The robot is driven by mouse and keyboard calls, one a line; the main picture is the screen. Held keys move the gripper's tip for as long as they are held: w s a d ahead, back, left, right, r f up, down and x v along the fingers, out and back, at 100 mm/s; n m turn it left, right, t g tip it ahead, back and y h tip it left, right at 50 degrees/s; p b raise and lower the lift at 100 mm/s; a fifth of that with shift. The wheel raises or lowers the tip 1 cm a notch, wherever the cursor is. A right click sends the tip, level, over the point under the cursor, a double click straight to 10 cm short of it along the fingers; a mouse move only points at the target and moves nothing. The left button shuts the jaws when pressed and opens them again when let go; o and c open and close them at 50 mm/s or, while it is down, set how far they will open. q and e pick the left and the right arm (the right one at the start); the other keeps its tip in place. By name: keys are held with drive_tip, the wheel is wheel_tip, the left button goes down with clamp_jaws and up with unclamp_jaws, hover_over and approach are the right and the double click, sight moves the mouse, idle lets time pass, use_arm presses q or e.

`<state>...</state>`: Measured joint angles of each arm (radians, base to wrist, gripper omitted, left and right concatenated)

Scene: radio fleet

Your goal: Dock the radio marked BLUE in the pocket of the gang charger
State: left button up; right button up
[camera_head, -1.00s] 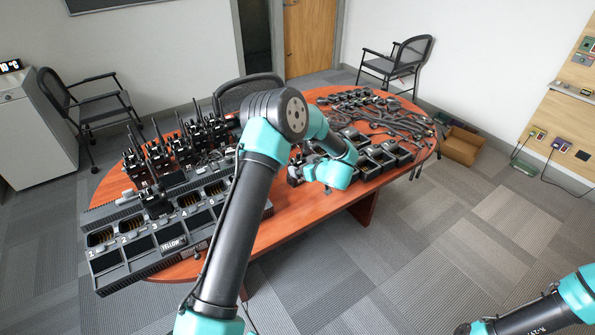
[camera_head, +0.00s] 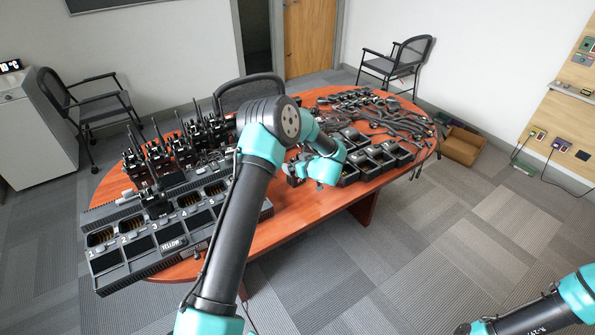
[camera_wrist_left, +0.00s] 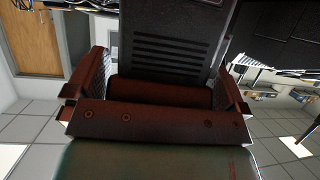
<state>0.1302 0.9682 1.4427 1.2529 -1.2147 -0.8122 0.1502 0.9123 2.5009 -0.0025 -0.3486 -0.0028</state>
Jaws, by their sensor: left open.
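The gang charger (camera_head: 143,262) stands at the table's left front, with numbered pockets and a label that appears to read YELLOW. A dark radio (camera_head: 153,204) stands at its rear row. Several black radios with antennas (camera_head: 160,158) stand upright behind it. I cannot read a BLUE mark on any. My left gripper (camera_head: 294,172) is low over the table's middle, right of the charger, partly hidden by my arm. In the left wrist view its open, reddish-brown jaws (camera_wrist_left: 160,82) lie either side of a dark ribbed body (camera_wrist_left: 165,42), which I cannot identify. My right gripper is out of view.
Black chargers or trays (camera_head: 375,160) stand on the right of the table. Tangled dark cables (camera_head: 385,118) lie behind them. Bare wooden tabletop (camera_head: 275,220) shows in front of my gripper. A cardboard box (camera_head: 461,147) is on the floor beyond the table.

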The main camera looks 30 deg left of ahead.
use_arm(q)
drive_tip(key=c, duration=1)
drive_tip(key=shift+r, duration=0.15)
drive_tip(key=shift+r, duration=0.5)
drive_tip(key=shift+s+d+r, duration=0.15)
drive_tip(key=shift+s+r, duration=0.05)
drive_tip(key=shift+r, duration=0.4)
drive_tip(key=shift+s+d+r, duration=0.15)
drive_tip(key=shift+s+r, duration=0.05)
drive_tip(key=shift+r, duration=0.4)
drive_tip(key=s+d, duration=0.2)
drive_tip(key=s, duration=0.2)
drive_tip(key=s+d+r, duration=0.1)
drive_tip(key=s+d, duration=0.2)
drive_tip(key=s, duration=0.1)
drive_tip(key=s+d, duration=0.2)
drive_tip(key=s, duration=0.3)
drive_tip(key=shift+d+r, duration=0.2)
drive_tip(key=shift+d, duration=0.2)
drive_tip(key=shift+w, duration=0.1)
